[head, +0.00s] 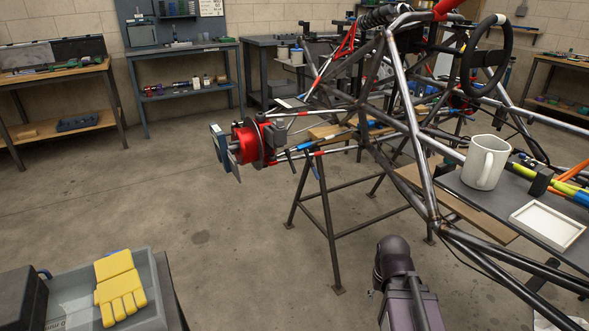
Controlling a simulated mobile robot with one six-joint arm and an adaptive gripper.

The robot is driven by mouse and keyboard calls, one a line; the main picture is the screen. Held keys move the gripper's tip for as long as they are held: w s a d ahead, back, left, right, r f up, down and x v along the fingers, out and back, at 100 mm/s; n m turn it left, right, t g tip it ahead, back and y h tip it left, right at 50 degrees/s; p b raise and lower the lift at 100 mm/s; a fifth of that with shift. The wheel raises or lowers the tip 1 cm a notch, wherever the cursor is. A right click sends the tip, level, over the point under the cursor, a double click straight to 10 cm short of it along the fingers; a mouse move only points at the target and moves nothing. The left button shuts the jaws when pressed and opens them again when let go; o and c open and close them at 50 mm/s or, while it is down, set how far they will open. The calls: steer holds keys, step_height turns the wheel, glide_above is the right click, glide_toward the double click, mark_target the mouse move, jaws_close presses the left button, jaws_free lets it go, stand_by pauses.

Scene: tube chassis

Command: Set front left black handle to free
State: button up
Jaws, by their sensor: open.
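The tube chassis (412,125) stands on trestles, its bare metal tubes running across the right half of the head view. At its left end is a red hub assembly (247,143) with a round disc and blue-grey plates on its outer side. Small dark lever-like parts (313,168) show just right of the hub, among the red and silver rods. I cannot tell whether one of them is the front left black handle, or how it is set. My arm rises at the bottom, right of centre, well below the hub. My gripper is not in view.
A white mug (485,162) and a white tray (548,226) sit on a grey surface at right. A yellow glove (120,287) lies in a grey bin (150,322) at lower left. Trestle legs (328,235) stand below the hub. The floor left of them is clear.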

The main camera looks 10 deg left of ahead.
steer(key=w+a+f+n+t+y+b, duration=0.2)
steer(key=w+a+n+t+b, duration=0.15)
steer(key=w+a, duration=0.55)
steer(key=n+t+b, duration=0.3)
steer(key=t+b, duration=0.8)
steer(key=t, duration=0.7)
glide_toward(293, 170)
steer(key=v, duration=0.3)
steer(key=shift+w+a+f+t+h, duration=0.15)
steer(key=shift+a+t+h, duration=0.1)
steer(key=shift+a+h, duration=0.25)
steer(key=shift+d, duration=0.1)
steer(key=p+x, duration=0.4)
steer(key=x, duration=0.9)
steer(key=shift+w+p, duration=0.4)
